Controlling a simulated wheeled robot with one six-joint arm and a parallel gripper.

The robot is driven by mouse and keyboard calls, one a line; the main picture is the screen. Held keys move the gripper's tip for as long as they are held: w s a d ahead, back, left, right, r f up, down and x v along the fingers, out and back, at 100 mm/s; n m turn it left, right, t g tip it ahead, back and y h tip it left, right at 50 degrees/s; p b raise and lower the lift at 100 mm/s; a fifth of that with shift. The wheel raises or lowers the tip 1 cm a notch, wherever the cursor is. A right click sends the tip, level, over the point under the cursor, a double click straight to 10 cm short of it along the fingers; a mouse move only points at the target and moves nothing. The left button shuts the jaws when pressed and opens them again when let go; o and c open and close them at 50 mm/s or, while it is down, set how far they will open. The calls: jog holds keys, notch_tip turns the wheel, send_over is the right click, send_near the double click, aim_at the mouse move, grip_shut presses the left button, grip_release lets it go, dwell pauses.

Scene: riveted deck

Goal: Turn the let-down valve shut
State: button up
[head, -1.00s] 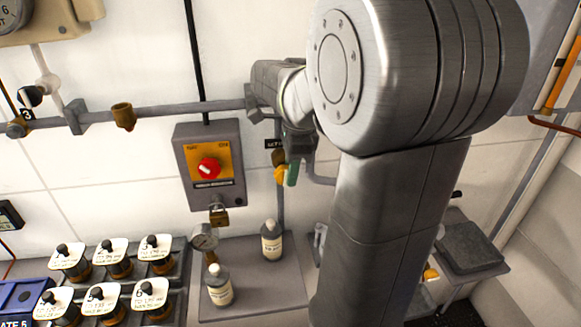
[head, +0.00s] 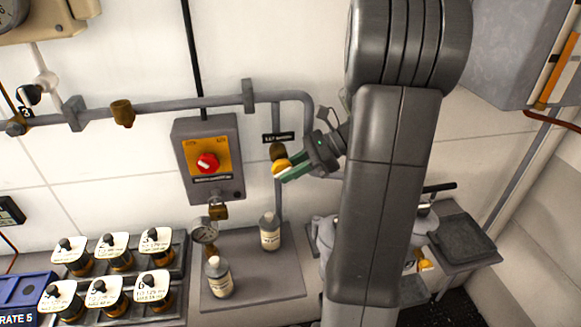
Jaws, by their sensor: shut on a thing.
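The let-down valve (head: 279,151) is a brass body on the vertical pipe, just under a small black label (head: 279,138) whose lettering is too small to read surely. Its yellow handle (head: 280,166) faces out from the wall. My gripper (head: 287,174), with green fingers, comes in from the right and is shut on the yellow handle. The fingers cover part of the handle, so its exact angle is hard to tell.
A grey switch box (head: 208,160) with a red knob and padlock hangs left of the valve. Two bottles (head: 270,232) (head: 218,277) and a gauge (head: 204,231) are below. A rack of labelled jars (head: 112,275) stands at lower left. My arm blocks the right middle.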

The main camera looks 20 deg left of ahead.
jog(key=g+y, duration=0.1)
jog(key=y, duration=0.1)
jog(key=f+g+y, duration=0.1)
jog(key=g+y, duration=0.1)
jog(key=y, duration=0.1)
jog(key=shift+a, duration=0.15)
jog(key=shift+s, duration=0.1)
dwell(0.4)
jog(key=o, duration=1)
